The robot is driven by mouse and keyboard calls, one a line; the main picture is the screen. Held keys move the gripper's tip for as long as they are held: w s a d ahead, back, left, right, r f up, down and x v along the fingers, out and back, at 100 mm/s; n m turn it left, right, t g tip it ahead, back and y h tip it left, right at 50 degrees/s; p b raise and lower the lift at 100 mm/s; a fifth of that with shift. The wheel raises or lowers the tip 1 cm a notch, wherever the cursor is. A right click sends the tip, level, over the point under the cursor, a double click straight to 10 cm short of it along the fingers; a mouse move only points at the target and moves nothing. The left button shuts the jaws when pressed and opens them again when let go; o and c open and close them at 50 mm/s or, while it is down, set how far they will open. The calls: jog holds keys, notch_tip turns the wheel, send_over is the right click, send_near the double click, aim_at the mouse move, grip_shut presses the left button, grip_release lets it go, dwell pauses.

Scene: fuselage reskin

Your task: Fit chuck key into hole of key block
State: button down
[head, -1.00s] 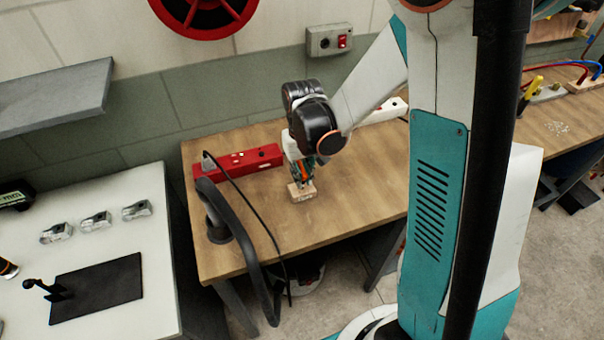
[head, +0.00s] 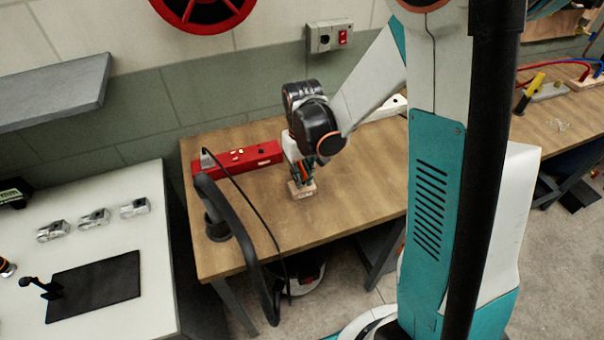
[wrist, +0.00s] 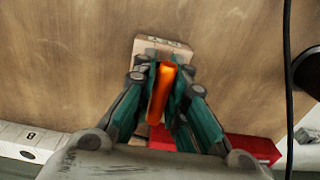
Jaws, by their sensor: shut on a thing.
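The key block (head: 303,190) is a small light wooden block on the wooden table. In the wrist view the key block (wrist: 160,46) has dark lettering along its far edge. My gripper (head: 303,177) points down right over the block. In the wrist view my gripper (wrist: 163,70) has its teal fingers closed on the orange chuck key (wrist: 160,92). The fingers and the key cover the near part of the block. The key's lower end and the hole are hidden, so I cannot tell whether the key is in the hole.
A black hose (head: 240,240) and thin cable stand at the table's left front. A white power strip (wrist: 35,140) also shows. The table right of the block is clear.

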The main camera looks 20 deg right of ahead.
aim_at(302, 169)
jog(key=shift+f+b, duration=0.4)
jog(key=shift+f, duration=0.15)
jog(key=c, duration=1.5)
grip_release()
jog(key=shift+c, duration=0.2)
jog(key=shift+r, duration=0.1)
jog(key=shift+r+p, duration=1.7)
jog(key=shift+r, duration=0.7)
